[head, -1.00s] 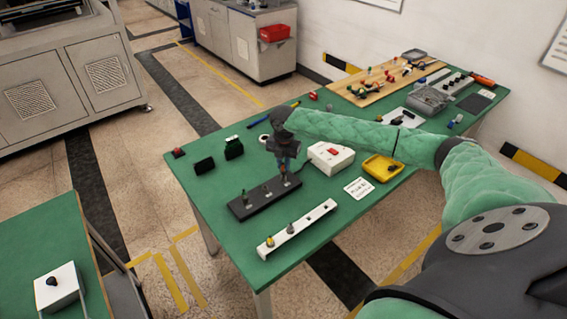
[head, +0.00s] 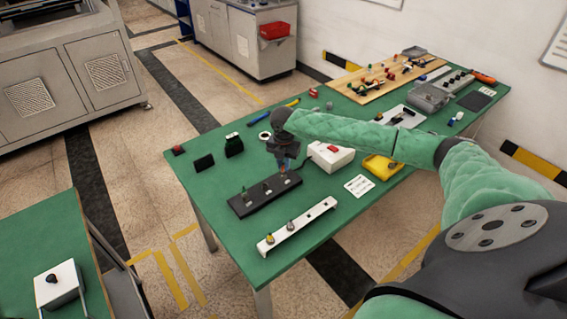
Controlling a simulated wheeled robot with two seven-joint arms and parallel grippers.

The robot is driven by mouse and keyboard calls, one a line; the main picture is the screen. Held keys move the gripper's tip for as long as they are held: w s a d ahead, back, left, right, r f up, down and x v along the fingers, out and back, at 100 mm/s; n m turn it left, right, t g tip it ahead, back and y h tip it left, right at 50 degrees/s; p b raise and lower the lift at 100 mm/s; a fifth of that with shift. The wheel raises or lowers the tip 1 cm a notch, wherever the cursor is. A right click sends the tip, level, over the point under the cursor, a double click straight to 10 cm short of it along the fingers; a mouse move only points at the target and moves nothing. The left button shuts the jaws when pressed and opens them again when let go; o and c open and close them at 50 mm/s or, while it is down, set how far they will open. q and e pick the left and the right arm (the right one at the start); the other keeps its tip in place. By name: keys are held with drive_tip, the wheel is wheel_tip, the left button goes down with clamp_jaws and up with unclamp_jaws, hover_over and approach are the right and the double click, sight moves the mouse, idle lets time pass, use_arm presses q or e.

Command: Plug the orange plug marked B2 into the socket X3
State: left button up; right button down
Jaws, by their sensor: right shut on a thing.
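My right gripper (head: 284,165) hangs pointing down over the far right end of a black rack (head: 243,208) on the green table. It is shut on a small orange thing, mostly hidden between its fingers, seemingly the orange plug; no B2 mark is readable. I cannot tell whether the plug is clear of the rack. X3 is not readable. My left gripper is out of view.
Black blocks (head: 204,164) stand to the left. The green table (head: 225,245) is clear left of the white strip.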

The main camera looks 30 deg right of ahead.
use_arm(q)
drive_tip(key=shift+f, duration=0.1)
use_arm(e)
drive_tip(key=shift+f, duration=0.45)
drive_tip(key=c, duration=1.3)
unclamp_jaws()
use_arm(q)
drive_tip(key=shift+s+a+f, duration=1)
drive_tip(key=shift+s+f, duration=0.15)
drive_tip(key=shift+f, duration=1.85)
use_arm(e)
drive_tip(key=shift+r+b, duration=0.8)
drive_tip(key=shift+r, duration=0.75)
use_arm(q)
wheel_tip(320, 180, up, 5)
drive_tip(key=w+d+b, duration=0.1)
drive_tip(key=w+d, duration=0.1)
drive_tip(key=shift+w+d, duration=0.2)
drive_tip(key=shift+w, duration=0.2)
use_arm(e)
drive_tip(key=shift+r, duration=2.35)
